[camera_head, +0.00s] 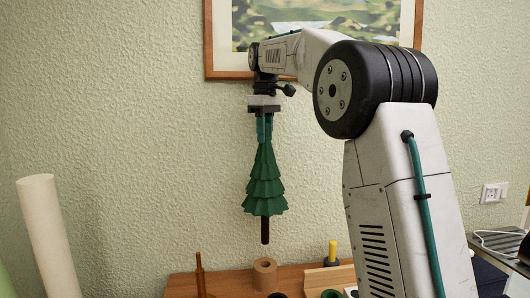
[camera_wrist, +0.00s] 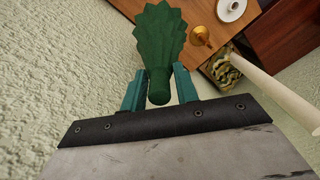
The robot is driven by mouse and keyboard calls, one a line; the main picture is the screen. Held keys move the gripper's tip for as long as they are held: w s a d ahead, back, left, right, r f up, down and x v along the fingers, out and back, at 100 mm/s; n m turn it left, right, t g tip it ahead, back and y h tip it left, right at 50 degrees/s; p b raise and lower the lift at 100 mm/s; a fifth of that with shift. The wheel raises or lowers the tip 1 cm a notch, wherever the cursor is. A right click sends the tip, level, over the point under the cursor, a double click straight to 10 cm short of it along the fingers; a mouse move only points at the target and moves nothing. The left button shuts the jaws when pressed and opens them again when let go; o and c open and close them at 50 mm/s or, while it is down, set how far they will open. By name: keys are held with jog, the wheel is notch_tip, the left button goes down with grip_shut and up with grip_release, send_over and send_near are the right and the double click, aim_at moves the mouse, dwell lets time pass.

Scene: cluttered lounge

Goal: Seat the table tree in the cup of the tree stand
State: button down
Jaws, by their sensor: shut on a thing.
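The green table tree (camera_head: 265,190) hangs upright in the head view, its dark trunk pointing down. My gripper (camera_head: 264,140) is shut on its top, with teal fingers on both sides. In the wrist view the tree (camera_wrist: 160,35) runs away from my gripper (camera_wrist: 160,75). A tan wooden cylinder (camera_head: 265,275), which looks like the cup of the tree stand, stands on the wooden table below the trunk. A clear gap shows between the trunk's end and the cylinder. The stand's base is cut off by the frame's lower edge.
A brass post (camera_head: 201,275) stands left of the cylinder; a yellow-topped peg (camera_head: 333,252) stands right. A cream roll (camera_head: 48,235) leans at the far left. A framed picture (camera_head: 209,40) hangs on the wall behind my arm. The wrist view shows a patterned box (camera_wrist: 228,68).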

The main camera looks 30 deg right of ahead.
jog(key=shift+r, duration=0.5)
jog(key=s+a+r, duration=0.3)
jog(key=s+r, duration=0.2)
jog(key=s, duration=0.3)
jog(key=s+a+f, duration=0.2)
jog(key=s+f, duration=0.3)
jog(key=s, duration=0.3)
jog(key=shift+a+f, duration=0.2)
jog(key=shift+a, duration=0.1)
jog(key=shift+f, duration=0.1)
jog(key=shift+f, duration=2.8)
notch_tip(320, 180, down, 10)
jog(key=shift+r, duration=0.25)
dwell(1.8)
jog(key=shift+r, duration=0.15)
